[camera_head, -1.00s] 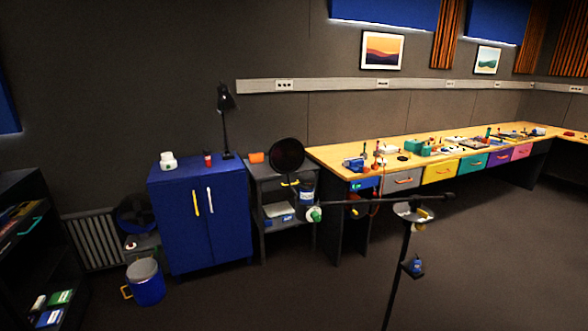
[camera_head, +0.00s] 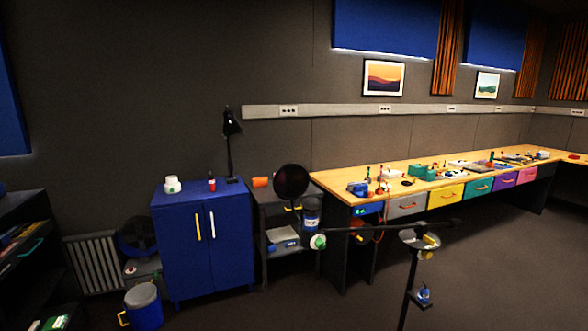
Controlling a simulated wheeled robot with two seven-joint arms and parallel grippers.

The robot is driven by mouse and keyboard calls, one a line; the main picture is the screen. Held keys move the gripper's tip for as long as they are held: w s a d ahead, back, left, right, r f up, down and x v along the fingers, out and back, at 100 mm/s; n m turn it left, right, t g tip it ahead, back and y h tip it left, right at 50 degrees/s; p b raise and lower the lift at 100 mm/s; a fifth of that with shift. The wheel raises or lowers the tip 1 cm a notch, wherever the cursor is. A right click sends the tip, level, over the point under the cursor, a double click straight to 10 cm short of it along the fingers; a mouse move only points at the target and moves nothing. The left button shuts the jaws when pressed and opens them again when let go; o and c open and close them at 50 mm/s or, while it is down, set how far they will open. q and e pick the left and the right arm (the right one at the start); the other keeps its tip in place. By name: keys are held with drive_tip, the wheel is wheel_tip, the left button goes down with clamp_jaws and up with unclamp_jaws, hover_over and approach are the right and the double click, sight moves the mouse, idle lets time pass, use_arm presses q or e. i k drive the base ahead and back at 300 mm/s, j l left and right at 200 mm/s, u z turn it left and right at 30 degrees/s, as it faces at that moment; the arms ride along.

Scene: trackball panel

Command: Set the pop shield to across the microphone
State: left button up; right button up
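The pop shield (camera_head: 291,181) is a dark round disc at the left end of the microphone stand's boom. It stands upright, above and to the left of the microphone (camera_head: 312,212), a blue-grey cylinder with a pale label. A yellow part shows just below the disc. A green and white round part (camera_head: 318,241) sits below the microphone at the boom's end. The boom (camera_head: 385,229) runs right to the stand (camera_head: 410,278), which has a pale plate near its top. Neither of my grippers is in view.
A blue cabinet (camera_head: 205,244) stands left of the stand, with a lamp (camera_head: 230,140) on top. A grey shelf unit is behind the microphone. A long wooden workbench (camera_head: 345,183) with coloured drawers runs along the wall. A blue bucket (camera_head: 144,306) is at lower left. Floor at right is clear.

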sight(292, 182)
drive_tip(key=i+j, duration=0.1)
drive_tip(key=i+j+z, duration=0.25)
drive_tip(key=i+z, duration=0.15)
drive_tip(key=i+j+z, duration=0.75)
drive_tip(key=i+j, duration=0.1)
drive_tip(key=j, duration=0.05)
